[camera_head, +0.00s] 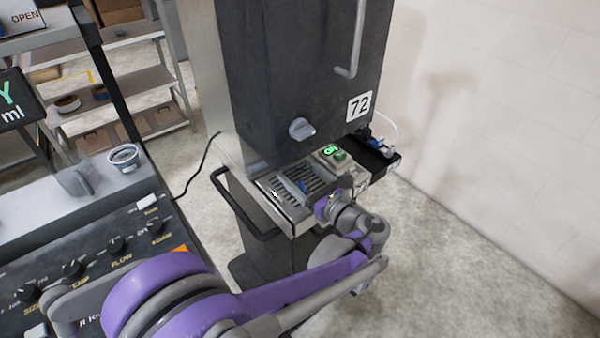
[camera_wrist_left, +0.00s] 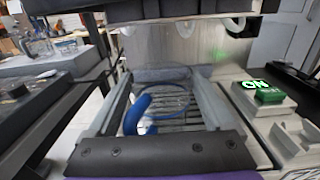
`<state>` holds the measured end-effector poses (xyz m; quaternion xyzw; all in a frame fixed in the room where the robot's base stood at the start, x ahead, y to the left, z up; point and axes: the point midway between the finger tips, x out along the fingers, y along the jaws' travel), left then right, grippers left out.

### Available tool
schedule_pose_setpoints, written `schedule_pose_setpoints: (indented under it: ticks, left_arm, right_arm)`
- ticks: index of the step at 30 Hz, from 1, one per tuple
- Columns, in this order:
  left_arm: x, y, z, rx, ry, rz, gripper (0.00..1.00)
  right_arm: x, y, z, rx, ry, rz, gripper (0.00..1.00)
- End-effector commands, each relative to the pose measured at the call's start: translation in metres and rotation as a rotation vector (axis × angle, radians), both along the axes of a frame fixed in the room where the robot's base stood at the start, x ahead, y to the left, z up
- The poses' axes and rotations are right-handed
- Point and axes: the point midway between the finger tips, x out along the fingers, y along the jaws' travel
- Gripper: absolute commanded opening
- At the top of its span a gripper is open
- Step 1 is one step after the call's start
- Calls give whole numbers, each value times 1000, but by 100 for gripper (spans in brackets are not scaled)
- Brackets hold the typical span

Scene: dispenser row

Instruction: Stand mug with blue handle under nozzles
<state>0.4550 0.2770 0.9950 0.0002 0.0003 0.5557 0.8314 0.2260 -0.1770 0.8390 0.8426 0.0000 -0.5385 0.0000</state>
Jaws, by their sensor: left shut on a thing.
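The mug is clear, with a blue handle (camera_head: 303,186) that shows small in the head view, at the drip grate. In the left wrist view the blue handle (camera_wrist_left: 134,115) faces me, left of the middle, and the see-through body shows faintly before the grate. My left gripper (camera_head: 309,194) reaches over the drip tray's front edge. In the wrist view its fingers (camera_wrist_left: 155,105) lie on either side of the mug, shut on it. The nozzles (camera_wrist_left: 184,28) show under the dispenser's hood, above and behind the mug. Whether the mug's base touches the grate (camera_head: 290,180) is unclear.
The dark dispenser (camera_head: 300,75), marked 72, stands over the tray. A green lit ON switch (camera_head: 338,154) is right of the grate. A black rail (camera_head: 240,215) is left of the tray. Another dispenser panel (camera_head: 110,240) with knobs stands at left, with a cup (camera_head: 124,158) on its ledge.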

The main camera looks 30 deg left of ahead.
Motion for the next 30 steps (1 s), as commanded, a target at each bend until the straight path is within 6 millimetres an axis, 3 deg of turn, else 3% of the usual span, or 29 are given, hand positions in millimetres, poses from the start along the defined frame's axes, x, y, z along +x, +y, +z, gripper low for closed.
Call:
schedule_pose_setpoints:
  ticks: [3,12,24,30]
  left_arm:
    - [0,0,0,0,0,0,100]
    - [-2,-5,0,0,0,-2,100]
    - [-29,-74,0,-1,-1,-5,100]
    - [-39,-96,0,0,-1,-3,100]
  right_arm:
    - [0,0,0,0,0,0,50]
    - [0,0,0,0,0,0,50]
    - [0,0,-3,0,1,0,50]
    - [0,0,-3,0,1,0,50]
